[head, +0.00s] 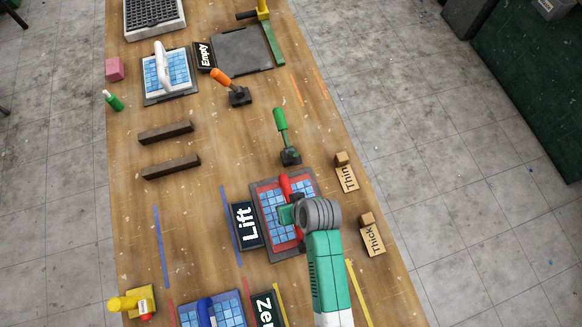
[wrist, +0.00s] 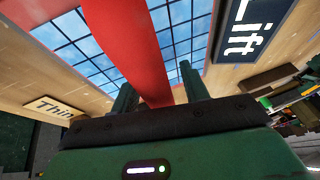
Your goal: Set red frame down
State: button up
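The red frame (head: 276,232), holding blue mosaic tiles, lies over a dark base beside the Lift sign (head: 246,225). Whether it touches that base cannot be told. Its red handle (head: 284,186) rises over the tiles; my gripper (head: 290,213) is at the handle, above the frame. In the wrist view the handle (wrist: 140,55) runs between the two green fingers of my gripper (wrist: 157,92), and the tiles (wrist: 185,30) show behind it. Contact of both fingers with the handle is unclear. My wrist and arm hide the frame's right part.
The Empty sign (head: 204,54) stands by a bare grey base (head: 243,50) at the back. A white-handled tile frame (head: 166,72), a green-handled tool (head: 284,138), two dark bars (head: 168,150), and Thin (head: 346,178) and Thick (head: 372,239) blocks stand around. Left of the Lift sign is mostly open table.

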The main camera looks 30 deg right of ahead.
jog(key=shift+r, duration=0.25)
jog(key=p+v, duration=0.1)
jog(key=v, duration=1)
jog(key=shift+s+r, duration=0.2)
jog(key=shift+r, duration=0.15)
